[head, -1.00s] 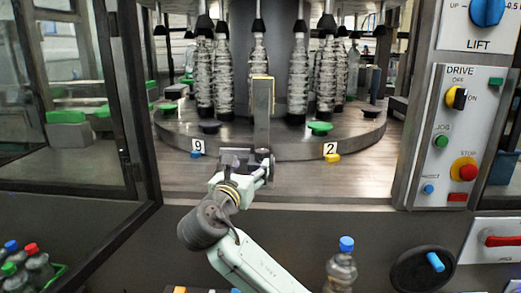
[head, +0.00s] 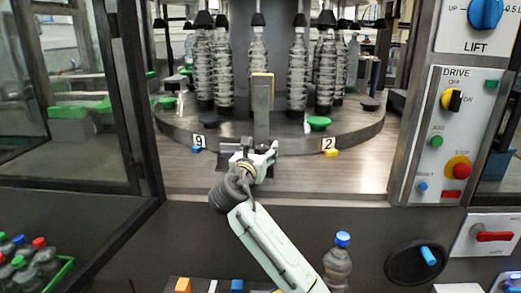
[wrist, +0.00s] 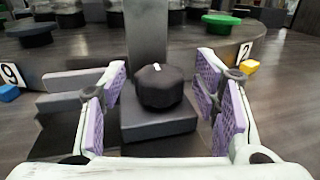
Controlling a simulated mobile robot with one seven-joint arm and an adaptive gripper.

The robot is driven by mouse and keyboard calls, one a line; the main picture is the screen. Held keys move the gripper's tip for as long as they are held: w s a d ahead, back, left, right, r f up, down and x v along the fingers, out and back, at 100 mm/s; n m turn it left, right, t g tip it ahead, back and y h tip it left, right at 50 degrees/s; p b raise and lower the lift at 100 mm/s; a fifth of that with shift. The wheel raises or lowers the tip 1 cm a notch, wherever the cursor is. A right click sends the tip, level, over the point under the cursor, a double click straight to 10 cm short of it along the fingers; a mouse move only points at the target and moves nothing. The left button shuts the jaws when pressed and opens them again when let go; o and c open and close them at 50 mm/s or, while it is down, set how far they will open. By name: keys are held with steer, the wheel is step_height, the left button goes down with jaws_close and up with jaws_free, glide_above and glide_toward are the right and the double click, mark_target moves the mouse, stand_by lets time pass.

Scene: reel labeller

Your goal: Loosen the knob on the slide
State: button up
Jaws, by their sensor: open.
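The knob (wrist: 159,86) is black and faceted with a white mark on its top. In the wrist view it sits on a dark block, the slide (wrist: 158,124), at the foot of a grey upright post (wrist: 146,35). My gripper (wrist: 160,88) is open, with one purple-padded finger on each side of the knob. Gaps show between both pads and the knob. In the head view my gripper (head: 254,150) is in front of the post (head: 261,108) and hides the knob and slide.
A round carousel (head: 350,133) with several bottles stands behind the post. Number plates 9 (head: 199,141) and 2 (head: 329,143) flank my gripper. The drive panel (head: 445,135) is at right, an open door frame (head: 130,110) at left. A blue-capped bottle (head: 337,268) stands in front.

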steer(key=c, duration=1.2)
